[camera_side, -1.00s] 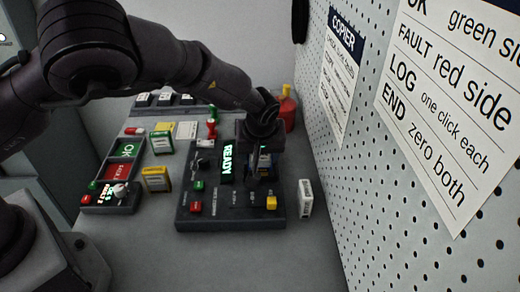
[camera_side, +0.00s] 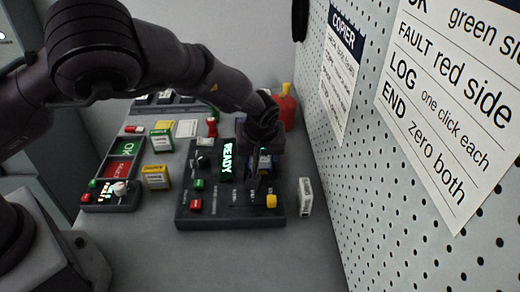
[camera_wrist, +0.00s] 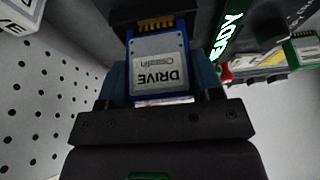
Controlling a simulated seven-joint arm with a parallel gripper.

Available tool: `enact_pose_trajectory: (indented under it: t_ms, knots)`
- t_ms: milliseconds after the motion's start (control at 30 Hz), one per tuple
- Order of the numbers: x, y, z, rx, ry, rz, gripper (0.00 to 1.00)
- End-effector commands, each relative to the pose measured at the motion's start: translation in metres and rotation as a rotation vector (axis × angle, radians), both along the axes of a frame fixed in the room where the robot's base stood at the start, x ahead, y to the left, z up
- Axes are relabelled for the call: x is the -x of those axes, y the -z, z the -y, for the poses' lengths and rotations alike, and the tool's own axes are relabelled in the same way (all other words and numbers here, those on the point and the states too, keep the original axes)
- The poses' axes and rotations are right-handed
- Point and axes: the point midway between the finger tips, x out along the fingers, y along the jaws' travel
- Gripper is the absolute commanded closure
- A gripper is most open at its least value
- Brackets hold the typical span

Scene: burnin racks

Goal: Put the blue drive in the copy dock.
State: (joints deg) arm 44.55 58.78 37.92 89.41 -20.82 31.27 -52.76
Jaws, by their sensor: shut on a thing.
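The blue drive (camera_wrist: 158,65) is a flat card with a blue edge, a pale label reading DRIVE and gold contacts at its far end. My gripper (camera_wrist: 160,85) is shut on it, one finger on each side. In the side view my gripper (camera_side: 263,150) points down over the right part of the black copier console (camera_side: 235,215), whose display reads READY (camera_side: 227,158). The drive (camera_side: 265,160) shows only partly there, between the fingers. In the wrist view its contacts are close to a dark block; whether they have entered the dock slot I cannot tell.
A white drive (camera_side: 305,197) stands right of the console, near the pegboard wall (camera_side: 400,190). Yellow (camera_side: 156,177) and green (camera_side: 162,139) drives stand to the left. A small console with OK and red panels (camera_side: 112,196) is farther left. A red bottle (camera_side: 287,110) stands behind.

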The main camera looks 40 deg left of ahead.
Motion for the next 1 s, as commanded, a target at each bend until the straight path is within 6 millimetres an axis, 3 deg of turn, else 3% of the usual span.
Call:
enact_pose_trajectory:
  t_ms: [1000]
  knots:
    - [-0.0004, 0.009, 0.0005, 0.0, 0.002, 0.002, 0.66]
